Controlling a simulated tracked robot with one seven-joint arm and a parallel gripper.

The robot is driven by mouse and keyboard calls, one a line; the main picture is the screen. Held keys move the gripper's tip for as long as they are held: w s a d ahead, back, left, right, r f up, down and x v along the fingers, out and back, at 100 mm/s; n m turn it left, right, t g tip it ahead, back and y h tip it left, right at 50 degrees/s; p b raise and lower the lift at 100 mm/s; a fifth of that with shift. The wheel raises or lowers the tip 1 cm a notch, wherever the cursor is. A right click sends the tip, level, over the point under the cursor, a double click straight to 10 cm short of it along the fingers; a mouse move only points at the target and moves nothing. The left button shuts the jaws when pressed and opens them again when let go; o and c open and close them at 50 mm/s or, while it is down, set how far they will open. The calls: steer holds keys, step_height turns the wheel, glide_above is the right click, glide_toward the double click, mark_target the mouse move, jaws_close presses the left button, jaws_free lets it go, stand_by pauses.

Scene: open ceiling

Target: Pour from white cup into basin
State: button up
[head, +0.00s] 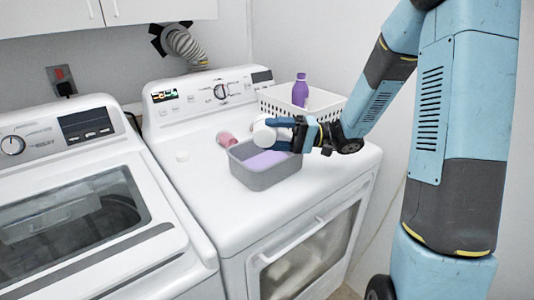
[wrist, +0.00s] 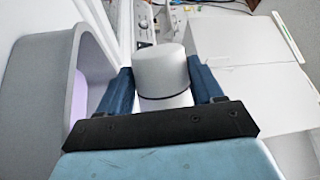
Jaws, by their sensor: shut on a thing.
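A white cup (head: 264,133) is held in my gripper (head: 285,133) above the back right part of the basin. The cup looks tilted toward the left in the head view, but its opening is not clear. In the wrist view the white cup (wrist: 160,72) sits between the two blue fingers of my gripper (wrist: 160,85), which touch it on both sides. The grey basin (head: 268,180) stands on the dryer top with a flat lilac content inside. Its grey wall (wrist: 45,80) fills the left of the wrist view. No stream is visible.
A pink cup (head: 227,139) lies just behind the basin. A white basket (head: 335,108) with a purple bottle (head: 300,91) stands at the back right of the white dryer (head: 210,200). The dryer top's front is clear.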

steer(key=shift+s+a+f+n+h, duration=0.1)
steer(key=shift+s+f+n+h, duration=0.25)
steer(key=shift+n, duration=0.3)
steer(key=shift+s+f+n+h, duration=0.1)
steer(key=shift+s+n, duration=0.35)
steer(key=shift+n, duration=0.2)
steer(key=shift+r+n, duration=0.4)
steer(key=shift+n, duration=0.3)
steer(key=n, duration=0.1)
steer(key=f+n+h, duration=0.1)
steer(key=n, duration=0.1)
steer(key=shift+s+f+n+b, duration=0.1)
steer(key=shift+f+n+b, duration=0.15)
steer(key=shift+n+b, duration=0.1)
steer(key=shift+s+a+r+n, duration=0.1)
steer(key=shift+s+r+n, duration=0.1)
steer(key=shift+r+n, duration=0.45)
steer(key=shift+s+a+f+n+t+h+b, duration=0.2)
steer(key=shift+s+f+n+t+h, duration=0.1)
steer(key=shift+s+n, duration=0.6)
steer(key=shift+s+a+f+n+t+h+b, duration=0.1)
steer(key=shift+s+f+n+t+h+b, duration=0.15)
steer(key=shift+s+n, duration=0.7)
steer(key=shift+s+a+f+n+t+h+b, duration=0.1)
steer(key=shift+s+f+n+t+h+b, duration=0.2)
steer(key=shift+n, duration=1.05)
